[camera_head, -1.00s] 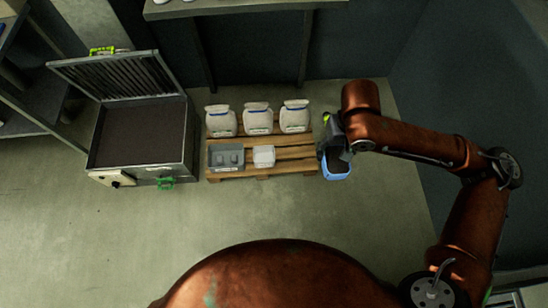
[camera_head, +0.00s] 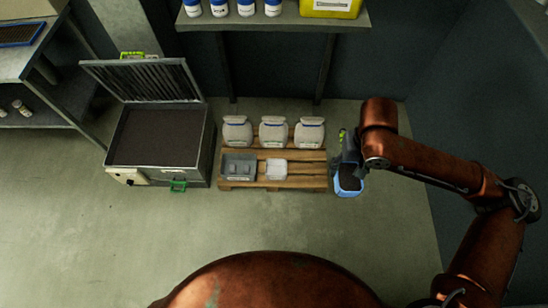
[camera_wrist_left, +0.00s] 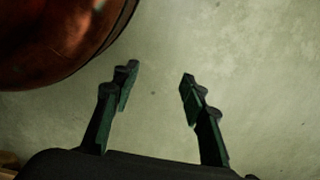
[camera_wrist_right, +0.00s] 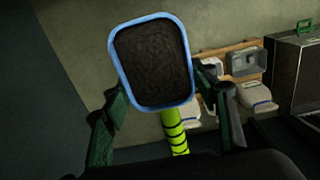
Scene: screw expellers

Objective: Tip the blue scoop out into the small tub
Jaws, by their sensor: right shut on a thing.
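The blue scoop (camera_head: 348,182) is full of dark, grainy material and sits just right of the pallet in the head view. My right gripper (camera_head: 350,157) is shut on its yellow-green handle. In the right wrist view the scoop (camera_wrist_right: 152,62) looks level, with its handle (camera_wrist_right: 174,130) between the fingers. The small tub (camera_head: 277,169), white and square, stands on the pallet's front, left of the scoop and apart from it. The tub's inside is too small to make out. My left gripper (camera_wrist_left: 155,85) is open and empty over bare floor, seen only in the left wrist view.
A wooden pallet (camera_head: 300,182) also bears a grey box (camera_head: 239,167) and three white jars (camera_head: 273,133) behind. A metal case (camera_head: 160,140) with a raised lid stands left. A shelf (camera_head: 290,20) overhangs the back. Floor in front is clear.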

